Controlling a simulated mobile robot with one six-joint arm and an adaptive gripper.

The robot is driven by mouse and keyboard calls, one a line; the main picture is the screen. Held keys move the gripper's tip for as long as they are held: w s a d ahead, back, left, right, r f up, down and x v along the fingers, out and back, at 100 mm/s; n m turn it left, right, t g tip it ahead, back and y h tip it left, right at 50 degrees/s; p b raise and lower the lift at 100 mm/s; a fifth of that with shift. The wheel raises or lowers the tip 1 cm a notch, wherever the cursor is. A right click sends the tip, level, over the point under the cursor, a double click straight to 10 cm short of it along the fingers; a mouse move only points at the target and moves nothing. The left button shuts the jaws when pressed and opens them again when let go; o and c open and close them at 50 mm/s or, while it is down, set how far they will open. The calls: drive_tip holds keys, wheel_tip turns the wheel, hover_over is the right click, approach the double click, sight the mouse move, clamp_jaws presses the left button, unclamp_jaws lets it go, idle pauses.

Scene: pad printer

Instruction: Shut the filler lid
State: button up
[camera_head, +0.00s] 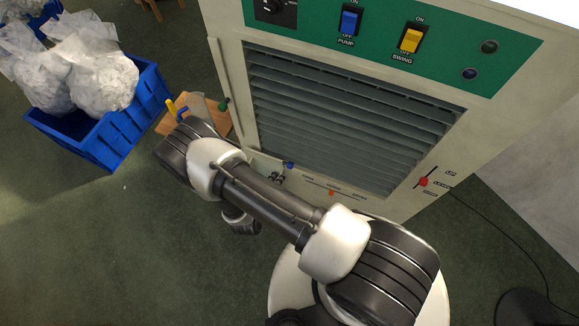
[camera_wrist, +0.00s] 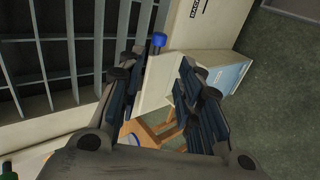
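I cannot tell for certain which part is the filler lid. A pale flap with a blue knob (camera_wrist: 158,40) shows between my fingers in the wrist view; the blue knob also shows in the head view (camera_head: 290,165), low on the front of the cream machine (camera_head: 225,75). My gripper (camera_wrist: 160,78) is open, its two dark fingers apart on either side of the flap. I cannot tell whether they touch it. In the head view my gripper is mostly hidden behind my arm. A green knob (camera_head: 223,105) sits at the machine's left edge.
The machine's front has a slatted grille (camera_head: 345,110), a blue switch (camera_head: 349,20), a yellow switch (camera_head: 411,39) and a red lever (camera_head: 423,181). A small wooden stand (camera_head: 210,124) and a blue crate (camera_head: 110,137) with filled bags stand left. Green floor is clear at lower left.

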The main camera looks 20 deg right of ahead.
sight(290, 167)
drive_tip(key=b+x, duration=0.4)
drive_tip(key=x, duration=1.1)
drive_tip(key=shift+w+d+f+b, duration=0.15)
drive_tip(key=shift+d+f+b, duration=0.1)
drive_tip(key=shift+b, duration=0.15)
clamp_jaws()
